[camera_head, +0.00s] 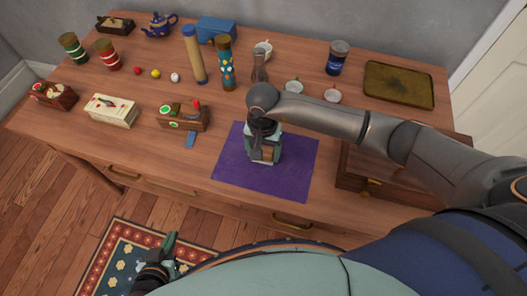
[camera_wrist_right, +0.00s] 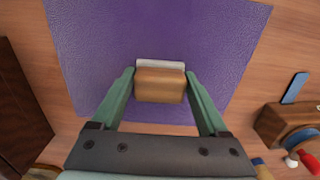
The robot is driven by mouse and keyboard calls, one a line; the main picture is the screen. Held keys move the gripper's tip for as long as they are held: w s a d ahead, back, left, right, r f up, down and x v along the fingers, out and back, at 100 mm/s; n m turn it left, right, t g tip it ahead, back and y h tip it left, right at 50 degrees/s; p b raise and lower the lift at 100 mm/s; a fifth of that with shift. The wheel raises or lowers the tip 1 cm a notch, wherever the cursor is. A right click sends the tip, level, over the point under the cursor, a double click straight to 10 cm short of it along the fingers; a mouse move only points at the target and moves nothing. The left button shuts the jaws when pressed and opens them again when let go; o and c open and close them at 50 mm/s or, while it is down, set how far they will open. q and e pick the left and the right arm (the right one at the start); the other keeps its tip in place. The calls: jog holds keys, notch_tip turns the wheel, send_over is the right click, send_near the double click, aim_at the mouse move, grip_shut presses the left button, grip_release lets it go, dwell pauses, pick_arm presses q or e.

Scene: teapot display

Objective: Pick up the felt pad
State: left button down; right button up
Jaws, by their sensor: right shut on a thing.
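A small wooden block with a pale layer along one side, which looks like the felt pad (camera_head: 266,155), is at the purple mat (camera_head: 230,166). My right gripper (camera_head: 264,152) points down over the mat and is shut on the block. In the right wrist view, the block (camera_wrist_right: 160,88) sits between the two green fingers, over the mat (camera_wrist_right: 90,40). I cannot tell whether it touches the mat. My left gripper (camera_head: 171,242) hangs over the floor in front of the table, away from the mat; its finger gap is unclear.
Wooden boxes (camera_head: 112,111) stand left of the mat, with a small blue piece (camera_head: 190,140) nearby. Tall cylinders (camera_head: 226,65), cups (camera_head: 333,96) and a jar (camera_head: 337,58) stand behind. A dark tray (camera_head: 399,85) lies back right; a wooden case (camera_head: 350,180) is right of the mat.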

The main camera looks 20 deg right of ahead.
jog(key=c, duration=0.7)
jog(key=shift+o, duration=0.2)
jog(key=shift+r, duration=0.1)
